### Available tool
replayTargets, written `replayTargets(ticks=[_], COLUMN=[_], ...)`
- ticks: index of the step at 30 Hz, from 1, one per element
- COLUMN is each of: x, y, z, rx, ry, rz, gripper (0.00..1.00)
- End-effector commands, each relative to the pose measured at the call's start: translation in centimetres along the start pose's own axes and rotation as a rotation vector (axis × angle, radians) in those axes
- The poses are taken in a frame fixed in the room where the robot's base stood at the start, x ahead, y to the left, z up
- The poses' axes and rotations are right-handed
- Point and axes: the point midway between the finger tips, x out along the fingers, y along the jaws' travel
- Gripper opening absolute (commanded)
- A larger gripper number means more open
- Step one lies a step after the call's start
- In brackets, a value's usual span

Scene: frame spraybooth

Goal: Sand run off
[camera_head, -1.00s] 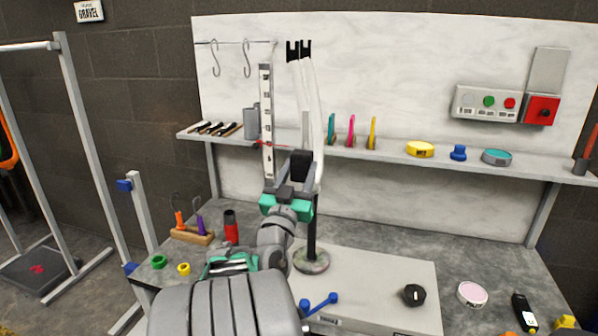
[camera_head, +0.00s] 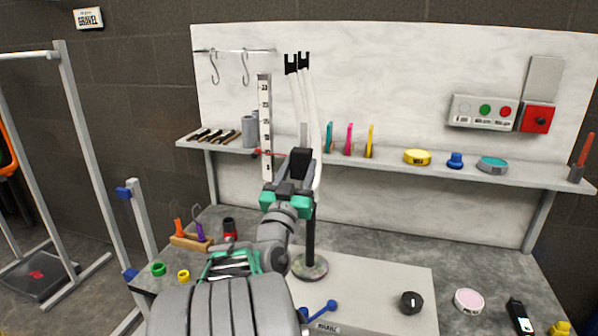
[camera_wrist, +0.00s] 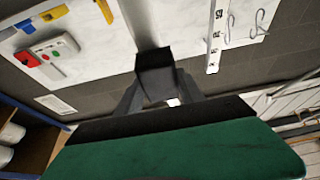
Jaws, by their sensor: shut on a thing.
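A white two-pronged frame part (camera_head: 299,95) with black ends stands upright on a black post with a round base (camera_head: 310,267). My gripper (camera_head: 293,188), with green pads, is shut on a black block (camera_head: 300,163) in front of the white part's lower stretch. The block also shows between my grey fingers in the wrist view (camera_wrist: 155,68). A grey strip (camera_head: 304,136) rises above the block; I cannot tell whether it belongs to the block. Contact between block and white part cannot be told. No paint run can be made out.
A numbered vertical strip (camera_head: 265,125) stands left of the white part. A shelf (camera_head: 500,177) behind holds coloured tools, a yellow ring (camera_head: 417,157) and a teal tin.

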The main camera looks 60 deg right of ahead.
Motion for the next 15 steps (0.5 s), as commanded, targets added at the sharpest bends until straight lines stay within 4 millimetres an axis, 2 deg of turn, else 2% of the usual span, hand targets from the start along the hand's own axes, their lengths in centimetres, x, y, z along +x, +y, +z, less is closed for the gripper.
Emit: replayTargets(ticks=[1, 4, 10, 15], x=[0.3, 0.4, 0.5, -0.2], y=[0.0, 0.0, 0.0, 0.0], z=[-0.9, -1.1, -0.4, 1.3], rx=[0.001, 0.001, 0.001, 0.0], ry=[0.002, 0.001, 0.0, -0.001], rz=[0.0, 0.0, -0.001, 0.0], gripper=[0.13, 0.13, 0.13, 0.13])
